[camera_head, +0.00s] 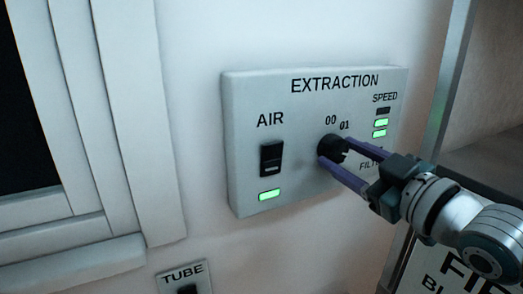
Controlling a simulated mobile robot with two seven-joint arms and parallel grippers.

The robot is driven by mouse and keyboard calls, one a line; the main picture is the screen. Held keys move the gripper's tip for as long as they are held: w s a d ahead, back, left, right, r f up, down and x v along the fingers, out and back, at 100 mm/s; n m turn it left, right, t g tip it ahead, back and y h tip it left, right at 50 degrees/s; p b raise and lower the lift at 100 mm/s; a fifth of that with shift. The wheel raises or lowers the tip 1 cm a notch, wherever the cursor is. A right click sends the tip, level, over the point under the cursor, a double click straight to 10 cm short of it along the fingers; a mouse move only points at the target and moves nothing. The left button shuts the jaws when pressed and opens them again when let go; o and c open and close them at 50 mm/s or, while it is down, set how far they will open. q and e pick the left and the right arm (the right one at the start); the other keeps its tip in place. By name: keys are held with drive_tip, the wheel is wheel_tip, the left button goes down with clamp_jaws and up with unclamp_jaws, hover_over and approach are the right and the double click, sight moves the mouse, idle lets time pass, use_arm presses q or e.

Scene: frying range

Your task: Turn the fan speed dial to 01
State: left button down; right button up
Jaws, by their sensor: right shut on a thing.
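The extraction panel (300,180) is a light grey box on the white wall. The fan speed dial (330,147) is a round black knob on its right half, with the marks 00 and 01 above it. My right gripper (334,153) comes in from the lower right and its purple fingers are shut on the dial, one on each side. The fingers hide part of the dial, and I cannot tell which mark it points to. Under the SPEED label, the column of lights (381,123) has its top bar dark and the two below lit green. My left gripper is not in view.
A black AIR switch (271,160) sits on the panel's left half, above a lit green light (269,195). A TUBE switch plate (184,279) is below. A window frame (130,120) is at left. A sign (445,270) and a metal edge (445,90) are at right.

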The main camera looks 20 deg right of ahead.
drive_tip(key=n, duration=0.3)
drive_tip(key=shift+n, duration=0.4)
drive_tip(key=n, duration=0.2)
drive_tip(key=shift+n, duration=0.4)
drive_tip(key=n+b, duration=0.1)
drive_tip(key=n, duration=0.5)
drive_tip(key=shift+d+r+b, duration=0.1)
drive_tip(key=shift+b, duration=0.2)
drive_tip(key=o, duration=1.4)
